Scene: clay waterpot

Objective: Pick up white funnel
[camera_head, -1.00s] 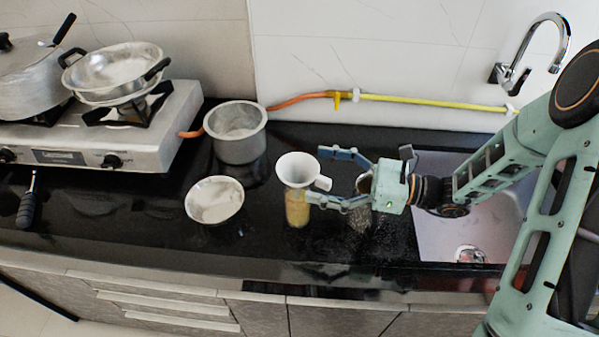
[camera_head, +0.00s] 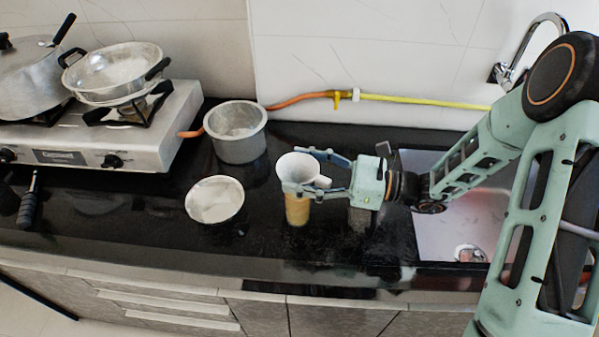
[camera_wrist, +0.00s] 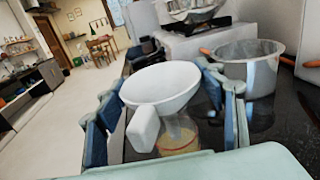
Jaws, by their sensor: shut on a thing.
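The white funnel (camera_head: 297,172) sits upright on top of a glass jar (camera_head: 297,210) with yellowish contents, on the black counter. In the wrist view, the funnel (camera_wrist: 160,86) stands between the two fingers, with its handle toward the palm. The jar (camera_wrist: 178,135) shows below it, partly hidden by the handle. My gripper (camera_head: 302,172) reaches in from the right and is shut on the funnel, one finger on its far side and one on its near side. The wrist view shows the fingers of my gripper (camera_wrist: 168,100) left and right of the funnel.
A metal pot (camera_head: 237,148) stands behind and left of the funnel. A shallow bowl (camera_head: 215,201) is to its left on the counter (camera_head: 130,225). A stove (camera_head: 170,130) with pans is at the far left. A sink (camera_head: 470,215) is on the right.

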